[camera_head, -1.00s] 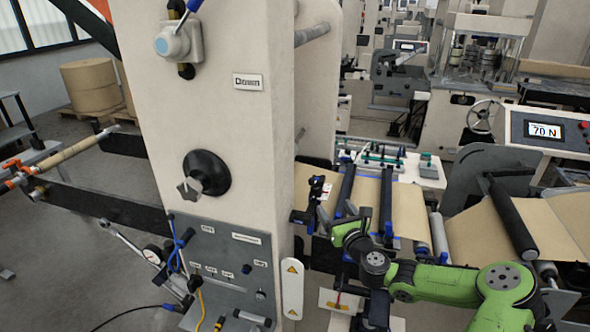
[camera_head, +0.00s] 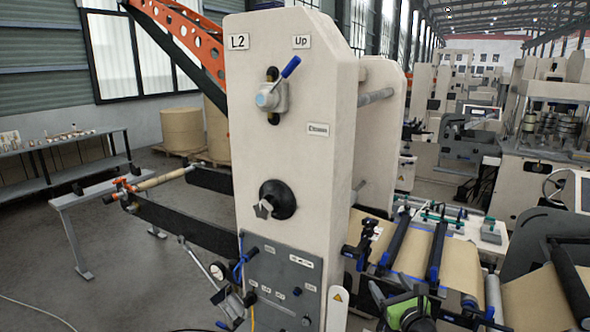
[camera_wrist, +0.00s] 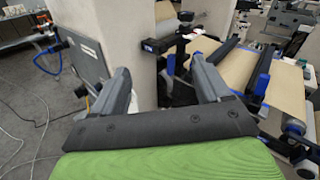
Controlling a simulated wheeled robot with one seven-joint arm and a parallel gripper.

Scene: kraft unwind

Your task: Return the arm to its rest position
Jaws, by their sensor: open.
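My gripper (camera_wrist: 162,82) is open and empty in the wrist view, with its two grey fingers apart and nothing between them. It points toward the base of the cream machine column (camera_wrist: 118,32) and the rollers beside it. In the head view only a part of my green arm (camera_head: 408,312) shows at the bottom edge, right of the column (camera_head: 290,160). The gripper's fingers cannot be made out clearly there.
The kraft paper web (camera_head: 412,250) runs over dark rollers with blue ends (camera_head: 437,252), close on the right. A grey control panel (camera_head: 285,285) with a blue-handled valve is on the column. A long bench (camera_head: 60,160) stands far left. Open floor lies at left.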

